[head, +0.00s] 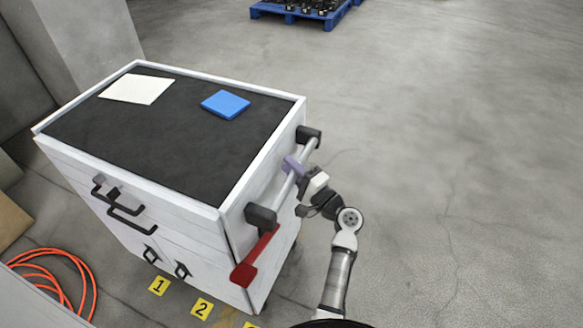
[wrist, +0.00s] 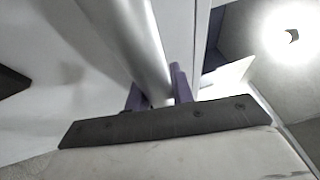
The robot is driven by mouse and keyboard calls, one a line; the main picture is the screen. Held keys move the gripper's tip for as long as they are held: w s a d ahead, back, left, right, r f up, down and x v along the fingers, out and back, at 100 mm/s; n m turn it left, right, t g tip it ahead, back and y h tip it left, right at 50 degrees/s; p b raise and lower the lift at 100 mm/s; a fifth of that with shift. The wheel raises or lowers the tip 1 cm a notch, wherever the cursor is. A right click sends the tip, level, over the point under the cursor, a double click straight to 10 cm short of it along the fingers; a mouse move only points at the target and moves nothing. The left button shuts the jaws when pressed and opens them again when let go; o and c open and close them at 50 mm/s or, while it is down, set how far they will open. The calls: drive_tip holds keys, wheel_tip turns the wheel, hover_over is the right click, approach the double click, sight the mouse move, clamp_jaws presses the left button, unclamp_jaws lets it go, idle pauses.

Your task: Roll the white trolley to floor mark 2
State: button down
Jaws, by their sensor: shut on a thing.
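The white trolley (head: 185,222) stands at the left in the head view, with a black top and drawers and doors on its front. A grey push bar (head: 283,196) runs along its right end between two black brackets. My gripper (head: 291,166) is shut on this bar near its far bracket. In the wrist view the purple fingers (wrist: 155,90) sit either side of the grey bar (wrist: 135,45). Floor mark 2 (head: 202,308) is a yellow plate on the floor by the trolley's front. Floor mark 1 (head: 158,286) lies to its left. The trolley's wheels are mostly hidden.
A white sheet (head: 138,89) and a blue pad (head: 225,104) lie on the trolley top. A red lever (head: 255,258) hangs below the near bracket. An orange hose (head: 80,268) lies at lower left. A blue pallet (head: 300,14) is at the back. The floor at right is clear.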

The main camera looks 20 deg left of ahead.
drive_tip(key=a+b, duration=0.2)
drive_tip(key=a, duration=0.6)
drive_tip(key=a+b, duration=0.1)
drive_tip(key=a, duration=0.8)
drive_tip(key=a+b, duration=0.2)
drive_tip(key=a, duration=0.6)
drive_tip(key=shift+w+a+f+b, duration=0.15)
drive_tip(key=shift+a+f+b, duration=0.1)
drive_tip(key=shift+b, duration=0.1)
drive_tip(key=shift+d, duration=0.1)
drive_tip(key=c, duration=1.3)
unclamp_jaws()
drive_tip(key=shift+c, duration=0.2)
drive_tip(key=shift+o, duration=0.7)
drive_tip(key=shift+r, duration=0.1)
drive_tip(key=shift+w+d, duration=0.1)
drive_tip(key=shift+w, duration=0.1)
